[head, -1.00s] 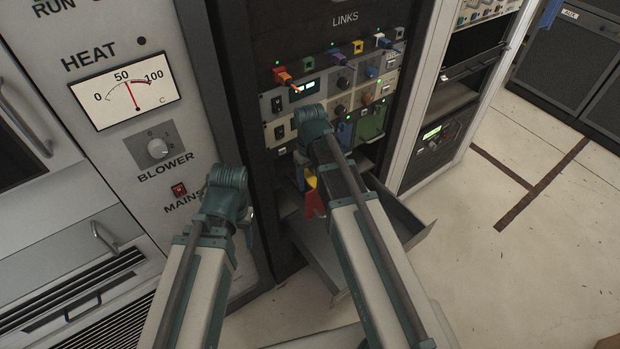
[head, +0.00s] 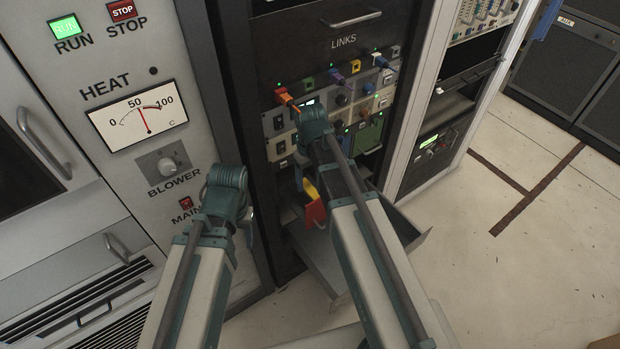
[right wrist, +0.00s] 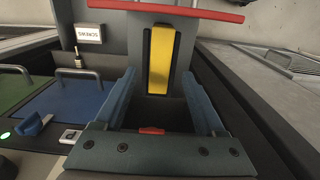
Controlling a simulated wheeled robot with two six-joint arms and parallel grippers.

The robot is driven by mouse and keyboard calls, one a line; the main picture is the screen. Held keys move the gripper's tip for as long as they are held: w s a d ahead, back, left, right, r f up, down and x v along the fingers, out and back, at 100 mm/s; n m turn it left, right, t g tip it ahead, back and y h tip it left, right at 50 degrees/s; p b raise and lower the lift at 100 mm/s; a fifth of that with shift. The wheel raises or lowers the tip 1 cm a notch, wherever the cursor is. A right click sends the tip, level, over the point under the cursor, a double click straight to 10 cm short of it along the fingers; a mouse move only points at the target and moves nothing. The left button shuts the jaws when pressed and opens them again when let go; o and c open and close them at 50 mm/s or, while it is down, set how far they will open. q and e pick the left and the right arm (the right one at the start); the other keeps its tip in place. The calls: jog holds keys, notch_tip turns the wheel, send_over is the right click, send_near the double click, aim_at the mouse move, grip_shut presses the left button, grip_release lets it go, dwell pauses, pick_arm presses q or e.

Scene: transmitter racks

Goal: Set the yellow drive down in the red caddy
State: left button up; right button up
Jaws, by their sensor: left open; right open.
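The yellow drive (right wrist: 160,60) stands just beyond and between my right gripper's two blue fingers (right wrist: 160,85) in the right wrist view. The fingers are apart, with no visible contact on the drive. A red bar (right wrist: 170,10) crosses the top of that view beyond the drive. In the head view the yellow drive (head: 311,189) shows beside my right arm, with a red part (head: 315,213), probably of the caddy, just below it. I cannot tell whether the drive rests in the caddy. My left gripper (head: 247,214) is mostly hidden behind its wrist, in front of the heater cabinet.
A grey drawer (head: 332,274) juts out below the LINKS rack, partly behind my right arm. Coloured plugs (head: 286,97) stick out of the rack. Green (right wrist: 14,84) and blue (right wrist: 86,92) panels lie left of my right gripper. Open floor (head: 500,240) lies at right.

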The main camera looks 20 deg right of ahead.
aim_at(310, 189)
pick_arm(q)
notch_tip(310, 189, up, 8)
jog(key=p, duration=0.7)
jog(key=shift+r, duration=0.2)
pick_arm(e)
notch_tip(310, 189, up, 8)
jog(key=shift+r, duration=0.2)
pick_arm(q)
jog(key=shift+s, duration=0.1)
pick_arm(e)
jog(key=shift+s, duration=0.1)
